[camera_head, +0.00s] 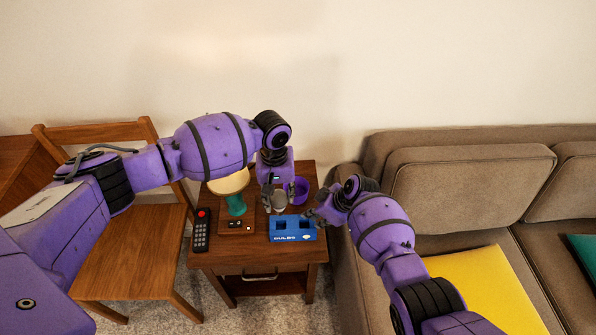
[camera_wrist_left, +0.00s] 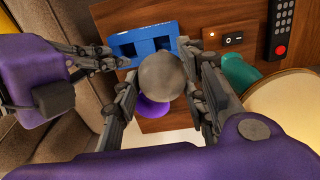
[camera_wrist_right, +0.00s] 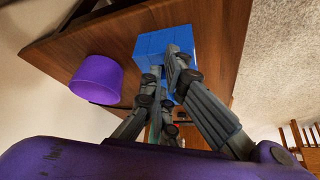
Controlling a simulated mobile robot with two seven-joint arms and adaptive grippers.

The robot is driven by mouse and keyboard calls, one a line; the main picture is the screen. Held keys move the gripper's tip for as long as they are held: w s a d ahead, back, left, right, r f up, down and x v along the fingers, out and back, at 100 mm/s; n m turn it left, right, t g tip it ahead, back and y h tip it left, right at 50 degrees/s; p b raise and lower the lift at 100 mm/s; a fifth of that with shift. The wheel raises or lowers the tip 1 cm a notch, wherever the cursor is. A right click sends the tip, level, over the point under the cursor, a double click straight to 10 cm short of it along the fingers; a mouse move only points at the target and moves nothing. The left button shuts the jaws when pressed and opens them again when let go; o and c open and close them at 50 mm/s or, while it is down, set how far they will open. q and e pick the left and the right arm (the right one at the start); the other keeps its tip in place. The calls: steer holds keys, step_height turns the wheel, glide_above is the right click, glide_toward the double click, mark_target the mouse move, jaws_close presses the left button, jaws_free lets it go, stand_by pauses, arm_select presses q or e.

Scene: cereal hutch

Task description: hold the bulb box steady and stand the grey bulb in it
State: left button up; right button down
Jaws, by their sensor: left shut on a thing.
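The grey bulb (camera_head: 279,202) is a round ball held between the fingers of my left gripper (camera_head: 273,198); it also shows in the left wrist view (camera_wrist_left: 162,74). It is above the side table, near the back of the blue bulb box (camera_head: 291,237). The box stands on the table and shows square openings on top in the left wrist view (camera_wrist_left: 150,32). My right gripper (camera_head: 314,217) is at the box's right end. In the right wrist view its fingertips (camera_wrist_right: 165,66) are close together against the blue box (camera_wrist_right: 160,45); their grip is unclear.
A purple cup (camera_head: 302,190) stands behind the box. A green lamp (camera_head: 236,206) with a pale shade and switch base is to the left, beside a black remote (camera_head: 201,232). A wooden chair (camera_head: 135,238) is left, a brown sofa (camera_head: 470,190) right.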

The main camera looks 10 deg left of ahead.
steer(key=shift+f, duration=0.2)
steer(key=shift+r, duration=0.1)
steer(key=shift+r, duration=2.95)
steer(key=shift+w, duration=0.1)
